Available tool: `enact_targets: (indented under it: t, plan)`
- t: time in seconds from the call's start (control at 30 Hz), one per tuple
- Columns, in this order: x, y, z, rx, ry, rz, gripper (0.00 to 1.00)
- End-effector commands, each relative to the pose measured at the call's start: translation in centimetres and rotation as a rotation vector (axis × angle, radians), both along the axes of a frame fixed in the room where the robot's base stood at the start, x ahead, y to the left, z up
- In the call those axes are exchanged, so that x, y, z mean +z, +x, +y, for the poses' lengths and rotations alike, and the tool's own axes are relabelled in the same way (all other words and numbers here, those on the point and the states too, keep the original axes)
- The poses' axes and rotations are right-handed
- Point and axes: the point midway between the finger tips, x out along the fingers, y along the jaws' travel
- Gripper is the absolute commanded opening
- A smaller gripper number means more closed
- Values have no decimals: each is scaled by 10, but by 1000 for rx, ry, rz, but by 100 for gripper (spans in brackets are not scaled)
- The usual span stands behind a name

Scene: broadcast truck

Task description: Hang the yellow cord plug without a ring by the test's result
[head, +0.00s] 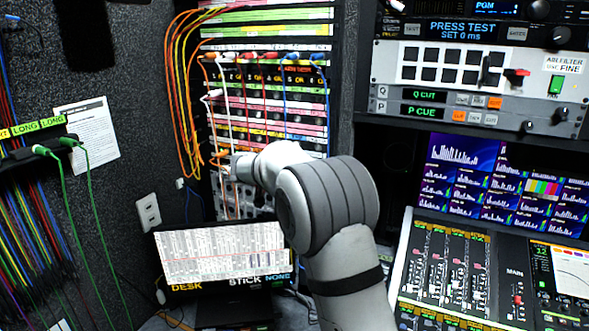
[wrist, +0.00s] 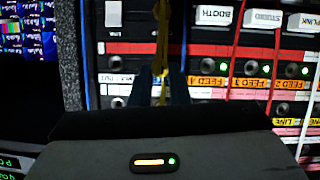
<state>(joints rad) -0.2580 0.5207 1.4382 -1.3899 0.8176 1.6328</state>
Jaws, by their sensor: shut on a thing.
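My gripper (wrist: 161,84) is shut on a yellow cord plug in the wrist view. Its yellow cord (wrist: 161,42) runs up between the two dark fingers, in front of the patch panel (wrist: 115,47). The plug's tip is hidden, and I cannot tell whether it sits in a jack or whether it has a ring. In the head view my gripper (head: 227,165) is at the patch bay, partly hidden by my wrist. The test unit's display (head: 462,30) reads "PRESS TEST SET 0 ms".
Orange and yellow cords (head: 170,80) loop at the patch bay's left; white, red and blue cords hang across it. Green cords (head: 65,190) hang from the left rail. A screen (head: 222,252) stands below, above labels DESK, STICK and NONE. A mixing desk (head: 450,275) is at right.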

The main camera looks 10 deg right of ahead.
Motion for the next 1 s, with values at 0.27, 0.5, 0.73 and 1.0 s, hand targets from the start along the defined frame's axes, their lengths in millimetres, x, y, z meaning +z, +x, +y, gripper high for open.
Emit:
enact_targets:
  t: [0.27, 0.5, 0.73, 1.0]
  plan:
    - [0, -3, 4, 2, 0, -1, 0]
    - [0, -6, 5, 1, 0, -1, 0]
    - [0, -9, 7, 1, 1, -1, 0]
    - [0, -13, 9, 1, 1, -1, 0]
